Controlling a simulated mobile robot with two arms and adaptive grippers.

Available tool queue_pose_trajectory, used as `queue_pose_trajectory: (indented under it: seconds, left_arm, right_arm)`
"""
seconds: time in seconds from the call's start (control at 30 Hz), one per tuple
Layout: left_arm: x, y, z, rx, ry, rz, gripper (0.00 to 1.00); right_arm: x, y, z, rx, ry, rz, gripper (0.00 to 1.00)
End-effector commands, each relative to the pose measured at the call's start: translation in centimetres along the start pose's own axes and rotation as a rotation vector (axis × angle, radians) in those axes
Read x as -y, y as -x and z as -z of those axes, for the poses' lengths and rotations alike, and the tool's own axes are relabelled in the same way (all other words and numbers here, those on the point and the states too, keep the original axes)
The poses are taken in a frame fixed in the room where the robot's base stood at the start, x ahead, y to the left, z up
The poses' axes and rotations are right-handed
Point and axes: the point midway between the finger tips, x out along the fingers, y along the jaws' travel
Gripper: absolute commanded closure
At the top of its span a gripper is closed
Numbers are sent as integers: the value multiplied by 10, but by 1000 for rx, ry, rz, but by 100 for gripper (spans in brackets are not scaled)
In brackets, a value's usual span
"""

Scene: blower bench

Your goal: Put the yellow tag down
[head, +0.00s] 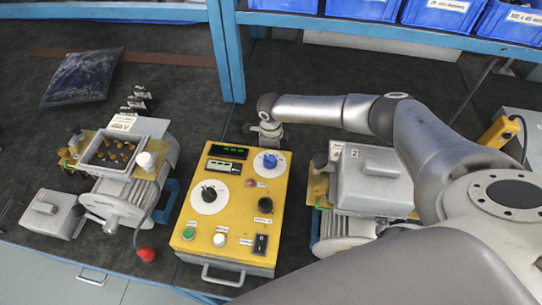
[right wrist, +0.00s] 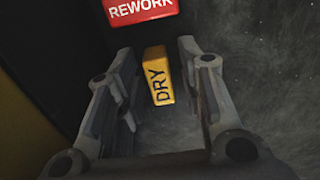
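The yellow tag (right wrist: 157,75), lettered DRY, shows in the right wrist view between the two fingers of my right gripper (right wrist: 160,70). The fingers stand apart, with a narrow dark gap visible on each side of the tag, so I see no grip on it. The tag appears to be at the dark bench surface. In the head view my right gripper (head: 265,138) is low behind the far edge of the yellow control box, and the tag is hidden there. My left gripper is not in view.
A red REWORK tag (right wrist: 140,10) lies just beyond the yellow one. The yellow control box (head: 232,205) stands close to the right gripper. A blower with an open terminal box (head: 125,165) is at left, a closed one (head: 375,180) at right. A blue shelf post (head: 228,55) rises behind.

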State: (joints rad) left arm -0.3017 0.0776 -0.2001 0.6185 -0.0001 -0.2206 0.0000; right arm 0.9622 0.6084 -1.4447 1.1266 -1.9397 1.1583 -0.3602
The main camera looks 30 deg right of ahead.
Motion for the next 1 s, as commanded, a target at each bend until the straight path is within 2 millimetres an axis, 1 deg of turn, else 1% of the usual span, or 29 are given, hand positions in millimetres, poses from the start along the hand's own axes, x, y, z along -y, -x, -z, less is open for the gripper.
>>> queue_pose_trajectory:
  seconds: [0.27,0.37,0.47,0.57,0.9,1.0]
  left_arm:
    - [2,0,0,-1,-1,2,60]
    - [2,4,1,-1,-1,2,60]
    - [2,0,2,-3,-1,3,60]
    - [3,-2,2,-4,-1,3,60]
    - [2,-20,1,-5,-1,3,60]
    - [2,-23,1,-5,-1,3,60]
  right_arm:
    - [0,0,0,0,0,0,61]
    - [0,4,0,0,0,0,61]
    - [1,11,0,1,0,1,61]
    - [1,26,0,2,0,2,61]
    - [1,94,0,3,1,3,61]
    - [1,108,0,2,0,2,61]
